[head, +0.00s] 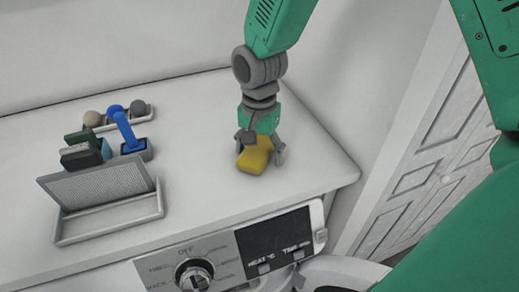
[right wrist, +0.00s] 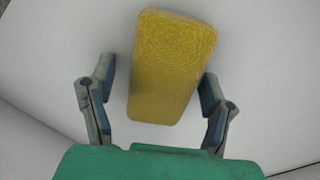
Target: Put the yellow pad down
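The yellow pad (head: 254,157) is at the right part of the white top (head: 205,180), under my right gripper (head: 262,147). In the right wrist view the pad (right wrist: 168,68) lies tilted between the two spread fingers of the right gripper (right wrist: 156,108). A clear gap shows between the left finger and the pad. The right finger is close to the pad's edge; I cannot tell whether it touches. Whether the pad rests fully on the top is hard to tell. My left gripper is not in view.
A grey open case with a mesh lid (head: 100,187) stands at the left. Behind it are a blue-handled brush (head: 125,130), dark blocks (head: 82,150) and a small tray (head: 140,114) with round knobs. A control panel (head: 232,256) fronts the top. Free room lies around the pad.

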